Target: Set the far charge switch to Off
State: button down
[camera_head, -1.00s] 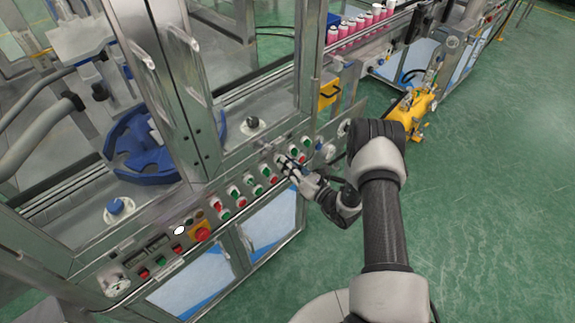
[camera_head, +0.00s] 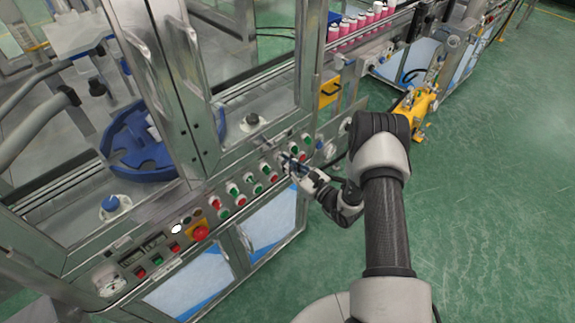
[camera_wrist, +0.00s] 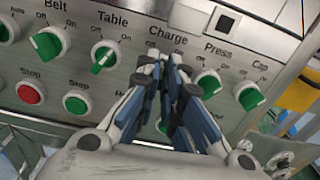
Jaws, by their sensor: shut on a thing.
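The grey control panel (camera_wrist: 135,15) fills the top of the wrist view, with a row of green rotary knobs under printed names. My gripper (camera_wrist: 166,68) is closed at the knob place under the "Charge" label (camera_wrist: 168,36); its fingers hide the charge knob, so its pointer direction cannot be read. In the head view my gripper (camera_head: 291,164) reaches the right part of the same panel (camera_head: 150,222). Only one "Charge" label shows in the wrist view.
The table knob (camera_wrist: 103,57) is left of my fingers and the press knob (camera_wrist: 208,84) close right. The cap knob (camera_wrist: 249,95) is farther right. The red stop button (camera_wrist: 30,93) sits lower left. A red emergency button (camera_head: 200,233) is on the panel's left part.

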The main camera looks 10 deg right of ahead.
jog(key=n+b, duration=0.2)
jog(key=n, duration=0.3)
jog(key=shift+f, duration=0.1)
jog(key=shift+n, duration=0.3)
dwell(0.4)
jog(key=c, duration=1.7)
grip_release()
jog(key=shift+s, duration=0.1)
jog(key=v, duration=1.2)
jog(key=shift+a, duration=0.1)
